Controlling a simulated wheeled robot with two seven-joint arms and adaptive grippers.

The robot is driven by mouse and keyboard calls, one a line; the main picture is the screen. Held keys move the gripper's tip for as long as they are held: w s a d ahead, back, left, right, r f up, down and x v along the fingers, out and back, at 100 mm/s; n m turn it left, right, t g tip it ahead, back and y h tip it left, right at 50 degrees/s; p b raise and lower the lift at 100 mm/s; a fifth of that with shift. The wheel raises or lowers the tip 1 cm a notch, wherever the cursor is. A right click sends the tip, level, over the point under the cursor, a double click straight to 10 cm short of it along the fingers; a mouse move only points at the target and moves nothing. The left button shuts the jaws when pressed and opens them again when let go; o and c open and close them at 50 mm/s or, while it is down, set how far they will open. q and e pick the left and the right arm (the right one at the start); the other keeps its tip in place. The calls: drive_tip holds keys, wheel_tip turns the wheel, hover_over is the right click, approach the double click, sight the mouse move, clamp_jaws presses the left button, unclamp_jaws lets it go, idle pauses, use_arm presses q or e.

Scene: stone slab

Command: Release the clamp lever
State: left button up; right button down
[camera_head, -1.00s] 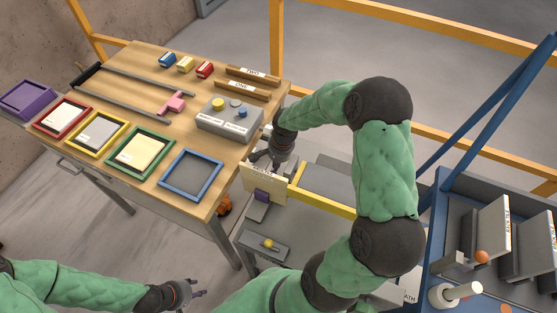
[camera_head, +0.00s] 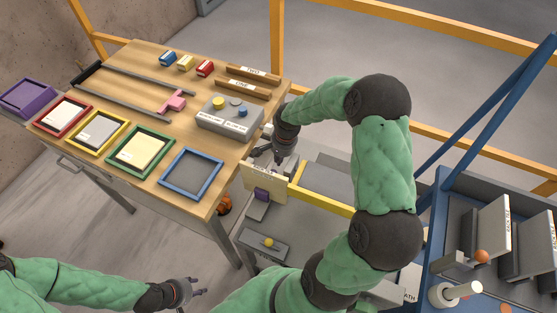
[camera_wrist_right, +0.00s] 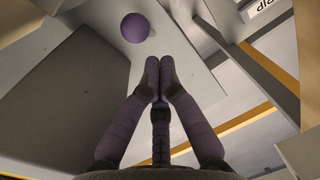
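I cannot tell for sure which part is the clamp lever. A purple ball knob (camera_wrist_right: 135,27) shows at the upper left of the right wrist view, beside a pale panel. My right gripper (camera_head: 277,158) is just above that panel, fingers pointing down. In the right wrist view its fingertips (camera_wrist_right: 159,68) are together with nothing visible between them, apart from the ball in the picture. My left gripper (camera_head: 200,287) is low in the head view, fingers apart, empty.
The wooden table (camera_head: 120,65) holds coloured trays, a pink piece (camera_head: 172,104) and a grey button box (camera_head: 229,113). A grey unit with a yellow knob (camera_head: 269,243) stands below the panel. A yellow rail (camera_head: 322,201) runs beside my right arm. A blue-framed bench (camera_head: 480,185) stands right.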

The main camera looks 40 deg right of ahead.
wheel_tip(320, 180, up, 13)
drive_tip(key=s+d+p, duration=0.1)
drive_tip(key=d+p, duration=0.1)
drive_tip(key=p, duration=0.2)
drive_tip(key=shift+f+p, duration=0.2)
drive_tip(key=shift+p, duration=0.2)
